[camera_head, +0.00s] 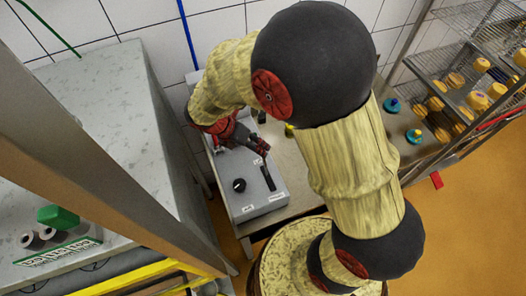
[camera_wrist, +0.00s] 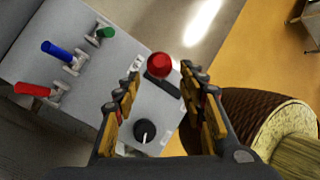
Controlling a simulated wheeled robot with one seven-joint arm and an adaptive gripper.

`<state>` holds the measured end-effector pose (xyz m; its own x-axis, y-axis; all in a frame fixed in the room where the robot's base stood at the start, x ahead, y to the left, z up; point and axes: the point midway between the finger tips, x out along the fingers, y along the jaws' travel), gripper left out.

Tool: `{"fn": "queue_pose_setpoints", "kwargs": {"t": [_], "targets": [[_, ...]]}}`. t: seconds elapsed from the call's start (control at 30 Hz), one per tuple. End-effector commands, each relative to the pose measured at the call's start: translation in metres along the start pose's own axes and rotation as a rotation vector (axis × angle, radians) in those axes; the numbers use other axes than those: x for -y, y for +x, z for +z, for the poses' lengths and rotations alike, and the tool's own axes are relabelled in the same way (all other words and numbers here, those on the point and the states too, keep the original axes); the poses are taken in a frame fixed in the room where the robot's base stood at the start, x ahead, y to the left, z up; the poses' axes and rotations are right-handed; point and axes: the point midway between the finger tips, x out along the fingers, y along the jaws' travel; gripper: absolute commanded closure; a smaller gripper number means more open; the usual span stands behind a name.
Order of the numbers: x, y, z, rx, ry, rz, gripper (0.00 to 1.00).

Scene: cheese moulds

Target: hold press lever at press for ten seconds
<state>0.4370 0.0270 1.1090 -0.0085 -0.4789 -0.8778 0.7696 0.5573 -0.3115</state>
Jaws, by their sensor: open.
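A grey control box (camera_head: 250,205) stands on the bench below my arm. In the wrist view, a red ball knob (camera_wrist: 159,66), seemingly the press lever's end, sits at a dark slot (camera_wrist: 163,89) in the box top. The slot also shows in the head view (camera_head: 268,178). My gripper (camera_wrist: 160,76) is open, its two fingers on either side of the knob in the picture. I cannot tell whether they touch it. In the head view my gripper (camera_head: 246,138) is over the back of the box, and the red knob cannot be made out apart from it.
A black dial (camera_wrist: 145,131) is on the box. Red (camera_wrist: 32,89), blue (camera_wrist: 56,48) and green (camera_wrist: 105,33) handles stand at left. A steel cabinet (camera_head: 95,120) flanks the left. A wire rack with yellow cheeses (camera_head: 478,100) stands at right.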

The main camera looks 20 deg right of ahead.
Motion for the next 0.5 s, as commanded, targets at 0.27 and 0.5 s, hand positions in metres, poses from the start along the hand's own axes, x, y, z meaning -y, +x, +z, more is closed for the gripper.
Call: {"fn": "queue_pose_setpoints", "kwargs": {"t": [0.27, 0.5], "targets": [[0.001, 0.043, -0.001, -0.002, 0.002, -0.003, 0.59], [0.001, 0.057, -0.001, -0.001, 0.001, -0.001, 0.59]]}}
